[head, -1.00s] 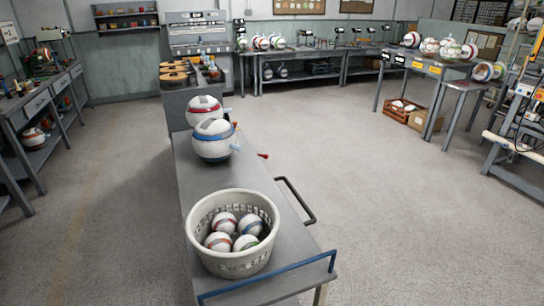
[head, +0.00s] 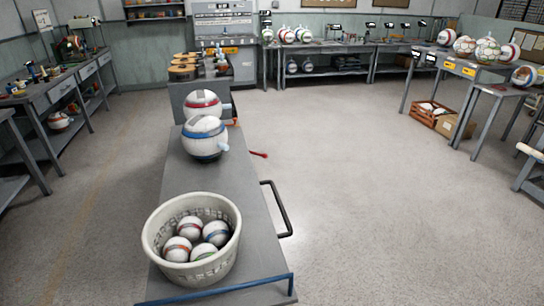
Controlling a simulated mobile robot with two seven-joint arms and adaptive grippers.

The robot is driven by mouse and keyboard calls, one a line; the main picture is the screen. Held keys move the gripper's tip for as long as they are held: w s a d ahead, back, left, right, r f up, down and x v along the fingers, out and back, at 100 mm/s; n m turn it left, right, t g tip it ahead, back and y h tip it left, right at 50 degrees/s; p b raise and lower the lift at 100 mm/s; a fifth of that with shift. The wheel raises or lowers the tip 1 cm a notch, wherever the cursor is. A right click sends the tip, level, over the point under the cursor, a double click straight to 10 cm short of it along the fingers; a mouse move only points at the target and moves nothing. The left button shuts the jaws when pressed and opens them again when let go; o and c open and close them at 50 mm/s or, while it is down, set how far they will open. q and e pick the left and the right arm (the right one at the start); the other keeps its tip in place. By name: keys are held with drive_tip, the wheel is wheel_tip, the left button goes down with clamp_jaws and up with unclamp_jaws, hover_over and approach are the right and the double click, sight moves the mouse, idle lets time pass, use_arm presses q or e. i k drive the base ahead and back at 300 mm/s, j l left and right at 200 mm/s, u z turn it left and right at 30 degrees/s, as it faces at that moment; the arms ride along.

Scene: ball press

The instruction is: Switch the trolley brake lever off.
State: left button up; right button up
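The grey trolley (head: 185,178) stands left of the middle of the head view. A small red lever (head: 258,154) sticks out from the trolley's right side, beyond its black push handle (head: 284,212). I take it to be the brake lever; its setting cannot be told from here. Neither of my grippers is in view, and nothing is seen touching the lever.
A white basket (head: 150,232) with several small balls stands on the trolley's near end. A blue-banded ball (head: 204,138) and a red-banded ball (head: 202,104) are farther back. Open floor (head: 370,200) lies right of the trolley. Benches line the walls.

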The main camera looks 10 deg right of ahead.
sight(264, 155)
drive_tip(key=i+l+u, duration=0.1)
drive_tip(key=l, duration=0.9)
drive_tip(key=l+u, duration=0.1)
drive_tip(key=l, duration=0.85)
drive_tip(key=i+l, duration=0.1)
drive_tip(key=l, duration=0.2)
drive_tip(key=i+l+u, duration=0.15)
drive_tip(key=l, duration=0.15)
drive_tip(key=i+l, duration=0.1)
drive_tip(key=l, duration=0.25)
drive_tip(key=i+l+u, duration=0.35)
drive_tip(key=i+l, duration=0.35)
drive_tip(key=l, duration=0.15)
drive_tip(key=i+l+u, duration=0.15)
drive_tip(key=i+l, duration=0.55)
drive_tip(key=i, duration=0.15)
